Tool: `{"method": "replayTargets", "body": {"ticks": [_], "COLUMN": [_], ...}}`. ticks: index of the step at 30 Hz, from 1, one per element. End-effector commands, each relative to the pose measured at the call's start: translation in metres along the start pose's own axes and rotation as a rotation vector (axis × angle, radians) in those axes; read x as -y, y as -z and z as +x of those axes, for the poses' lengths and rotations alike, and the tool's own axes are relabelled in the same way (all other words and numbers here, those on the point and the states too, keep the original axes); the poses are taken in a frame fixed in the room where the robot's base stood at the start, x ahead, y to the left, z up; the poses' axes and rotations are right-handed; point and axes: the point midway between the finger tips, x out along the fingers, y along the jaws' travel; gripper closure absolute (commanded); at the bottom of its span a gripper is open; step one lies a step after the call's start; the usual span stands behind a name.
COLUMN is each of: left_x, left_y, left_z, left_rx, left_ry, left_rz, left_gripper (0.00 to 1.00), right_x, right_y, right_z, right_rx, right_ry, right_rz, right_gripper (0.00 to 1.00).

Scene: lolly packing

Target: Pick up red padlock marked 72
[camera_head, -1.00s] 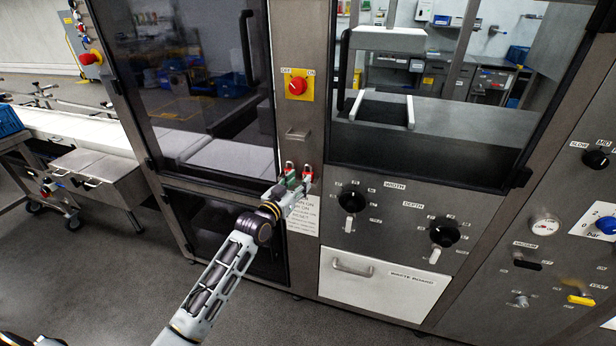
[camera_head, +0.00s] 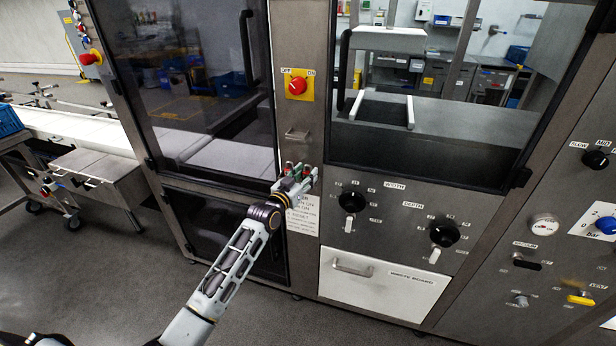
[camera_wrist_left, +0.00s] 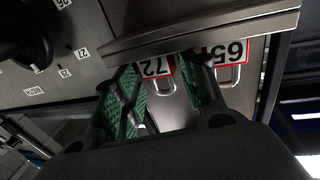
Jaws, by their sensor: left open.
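The red padlock marked 72 (camera_wrist_left: 157,68) shows in the left wrist view as a red-edged plate with a metal shackle. It lies in the gap between the fingers of my left gripper (camera_wrist_left: 165,98), nearer the left finger. The gripper is open, with green pads; I cannot tell whether a finger touches the padlock. A second red-edged plate, reading like 65 (camera_wrist_left: 232,50), is beside it, past the right finger. In the head view my left gripper (camera_head: 300,180) is at the padlocks on the steel post and mostly hides them. My right gripper is out of view.
A red rotary switch (camera_head: 297,86) and a small handle (camera_head: 297,134) are above the padlocks. A panel with black knobs (camera_head: 352,201) is to the right. A metal ledge (camera_wrist_left: 200,32) crosses close before the fingers in the wrist view.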

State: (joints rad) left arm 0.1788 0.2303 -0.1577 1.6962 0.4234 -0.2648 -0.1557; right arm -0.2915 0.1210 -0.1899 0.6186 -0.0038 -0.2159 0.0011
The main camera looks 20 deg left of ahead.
Motion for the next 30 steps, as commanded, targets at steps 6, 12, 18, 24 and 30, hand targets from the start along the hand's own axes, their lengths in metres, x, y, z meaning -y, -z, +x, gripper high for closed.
{"method": "replayTargets", "body": {"ticks": [6,12,18,24,30], "left_x": [0.0,-0.001,0.0,0.0,0.0], "left_y": [0.0,0.0,0.0,0.0,0.0], "left_z": [0.009,0.009,0.009,0.009,0.009], "left_rx": [0.001,0.001,0.001,0.001,0.001], "left_ry": [-0.001,-0.001,-0.001,-0.001,0.0], "left_rz": [0.001,0.001,0.001,0.001,0.001], "left_gripper": [0.58,0.58,0.58,0.75,0.92], "right_x": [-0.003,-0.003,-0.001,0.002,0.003], "right_y": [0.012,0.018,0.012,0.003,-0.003], "right_z": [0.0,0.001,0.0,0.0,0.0], "right_rx": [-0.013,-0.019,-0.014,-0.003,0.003], "right_ry": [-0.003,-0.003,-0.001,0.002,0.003], "right_rz": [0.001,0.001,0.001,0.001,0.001], "right_gripper": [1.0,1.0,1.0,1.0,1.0]}}
